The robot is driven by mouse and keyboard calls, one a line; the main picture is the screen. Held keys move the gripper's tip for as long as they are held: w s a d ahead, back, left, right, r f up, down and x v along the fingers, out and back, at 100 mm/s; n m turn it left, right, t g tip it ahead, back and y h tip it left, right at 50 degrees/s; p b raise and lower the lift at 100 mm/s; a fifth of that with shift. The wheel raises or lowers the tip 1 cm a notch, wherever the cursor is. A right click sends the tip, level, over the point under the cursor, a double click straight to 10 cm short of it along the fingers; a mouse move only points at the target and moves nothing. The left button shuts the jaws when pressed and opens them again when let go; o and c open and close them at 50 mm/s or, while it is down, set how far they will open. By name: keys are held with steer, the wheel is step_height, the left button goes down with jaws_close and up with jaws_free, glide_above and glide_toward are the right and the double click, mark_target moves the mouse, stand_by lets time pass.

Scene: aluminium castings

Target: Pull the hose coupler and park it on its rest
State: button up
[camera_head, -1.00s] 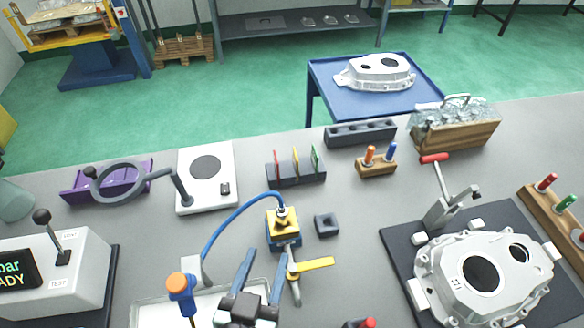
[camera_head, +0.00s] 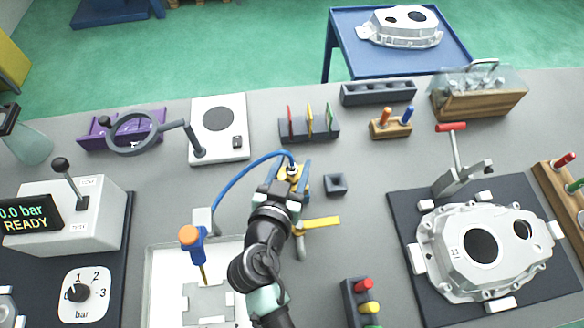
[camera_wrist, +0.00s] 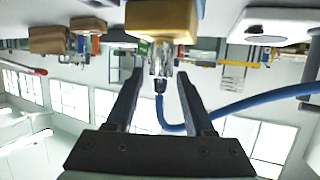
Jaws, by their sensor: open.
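The hose coupler (camera_head: 293,170) is a small silver fitting at the end of a blue hose (camera_head: 237,185), seated at the yellow block. In the wrist view the coupler (camera_wrist: 160,66) meets the yellow block (camera_wrist: 176,20), and the hose curves away from it to the right. My gripper (camera_head: 291,176) is at the coupler. In the wrist view its open fingers (camera_wrist: 158,82) stand one on each side of the coupler and hose, with gaps showing. A small dark square block with a recess (camera_head: 335,184), possibly the rest, sits just right of my gripper.
A yellow lever (camera_head: 318,222) sticks out right below the block. A tray (camera_head: 160,250) with an orange-and-blue tool (camera_head: 191,238) is left of my arm. A slotted dark rack (camera_head: 309,127) stands behind. A casting (camera_head: 455,245) lies on a dark plate at right.

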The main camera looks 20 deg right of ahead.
steer(key=shift+x, duration=1.65)
jaws_close()
